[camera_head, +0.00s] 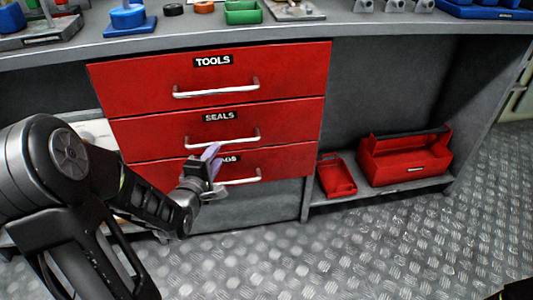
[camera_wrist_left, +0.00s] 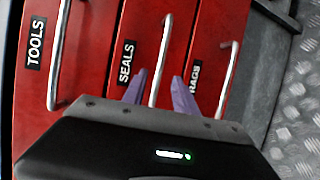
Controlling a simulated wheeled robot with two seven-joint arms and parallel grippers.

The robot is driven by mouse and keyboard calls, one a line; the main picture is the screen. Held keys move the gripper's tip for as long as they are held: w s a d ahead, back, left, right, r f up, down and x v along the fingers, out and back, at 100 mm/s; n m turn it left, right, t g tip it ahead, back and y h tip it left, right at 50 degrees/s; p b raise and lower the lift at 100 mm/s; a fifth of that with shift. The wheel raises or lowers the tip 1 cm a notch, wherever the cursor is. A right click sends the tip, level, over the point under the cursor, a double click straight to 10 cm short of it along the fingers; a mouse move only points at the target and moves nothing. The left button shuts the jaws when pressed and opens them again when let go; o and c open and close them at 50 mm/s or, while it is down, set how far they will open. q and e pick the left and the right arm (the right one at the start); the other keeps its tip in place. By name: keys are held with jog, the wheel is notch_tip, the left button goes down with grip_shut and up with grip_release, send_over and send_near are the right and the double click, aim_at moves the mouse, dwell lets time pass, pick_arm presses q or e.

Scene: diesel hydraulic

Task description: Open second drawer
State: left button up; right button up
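The second drawer (camera_head: 290,118), red and labelled SEALS, sits in the middle of a stack of three. Its front looks flush with the others. Its silver bar handle (camera_head: 240,138) also shows in the left wrist view (camera_wrist_left: 162,50). My left gripper (camera_head: 212,156) is at this handle's lower edge, its purple fingers pointing at the drawer front. In the left wrist view the fingers (camera_wrist_left: 160,92) are apart, and the handle's end shows between them. I cannot tell whether the tips reach around the bar. My right gripper is not in view.
The TOOLS drawer (camera_head: 120,88) is above and a third drawer (camera_head: 290,160) below, its label partly hidden by my gripper. A red toolbox (camera_head: 405,158) and a small red bin (camera_head: 337,176) stand on the low shelf at right. Metal floor in front is clear.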

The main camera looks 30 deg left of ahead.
aim_at(223, 144)
pick_arm(q)
jog(key=shift+r, duration=0.1)
jog(key=b+x, duration=0.2)
jog(key=x, duration=0.5)
jog(key=shift+w+a+b, duration=0.2)
jog(key=shift+w+b, duration=0.15)
jog(key=shift+b, duration=0.05)
jog(key=shift+c, duration=0.5)
grip_shut()
dwell(0.8)
